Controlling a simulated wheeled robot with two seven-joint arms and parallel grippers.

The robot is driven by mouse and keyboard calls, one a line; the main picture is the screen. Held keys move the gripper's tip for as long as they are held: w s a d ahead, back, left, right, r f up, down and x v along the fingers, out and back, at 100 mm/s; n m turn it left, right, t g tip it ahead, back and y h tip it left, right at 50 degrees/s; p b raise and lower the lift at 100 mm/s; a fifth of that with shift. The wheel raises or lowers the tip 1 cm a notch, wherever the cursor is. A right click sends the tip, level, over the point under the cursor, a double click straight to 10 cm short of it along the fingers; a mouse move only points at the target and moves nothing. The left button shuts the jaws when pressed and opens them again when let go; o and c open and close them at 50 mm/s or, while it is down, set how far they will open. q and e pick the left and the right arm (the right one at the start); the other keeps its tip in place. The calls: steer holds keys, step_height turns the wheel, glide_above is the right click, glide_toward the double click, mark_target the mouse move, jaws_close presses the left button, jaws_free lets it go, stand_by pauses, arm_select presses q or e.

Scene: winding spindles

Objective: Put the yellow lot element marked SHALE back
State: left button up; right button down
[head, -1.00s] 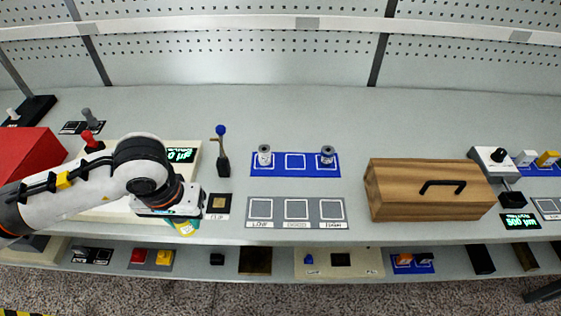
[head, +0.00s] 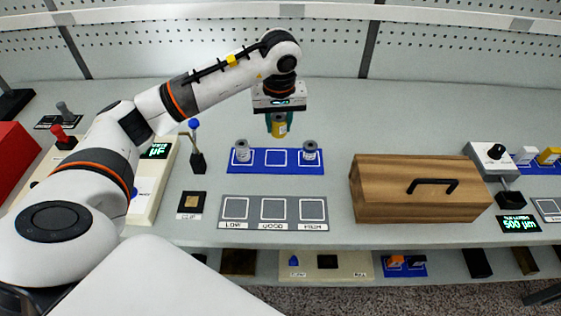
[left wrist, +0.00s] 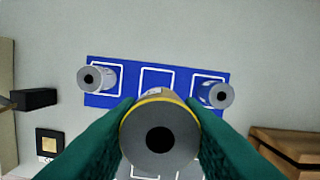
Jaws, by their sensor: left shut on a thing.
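My left gripper (head: 278,124) is shut on the yellow lot element (head: 279,128), a yellow-sided cylinder with a grey end and dark centre hole, also seen in the left wrist view (left wrist: 160,137). Its marking is not readable. The gripper holds it upright above and behind the blue mat (head: 261,168), which has three white-outlined squares. The middle square (head: 280,157) is empty. My right gripper is not in view.
In front of the blue mat lies a grey mat (head: 254,222) with three labelled squares, all empty. A wooden box (head: 395,205) with a black handle stands to the right. A blue-knobbed lever (head: 196,150) stands to the left.

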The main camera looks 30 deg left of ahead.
arm_select(q)
steer(key=shift+w+a+f+n, duration=0.25)
steer(key=shift+a+f+n, duration=0.15)
steer(key=shift+a+f, duration=0.45)
steer(key=p, duration=0.1)
glide_above(275, 156)
steer(key=f, duration=0.4)
steer(key=shift+s+d, duration=0.15)
steer(key=shift+s, duration=0.1)
step_height(275, 156, down, 4)
steer(key=shift+f+p, duration=0.15)
steer(key=shift+p, duration=0.55)
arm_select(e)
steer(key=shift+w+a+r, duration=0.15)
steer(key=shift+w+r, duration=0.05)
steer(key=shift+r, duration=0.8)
arm_select(q)
steer(key=shift+f, duration=0.1)
steer(key=shift+f+b, duration=0.15)
steer(key=shift+b, duration=0.15)
steer(key=o, duration=1)
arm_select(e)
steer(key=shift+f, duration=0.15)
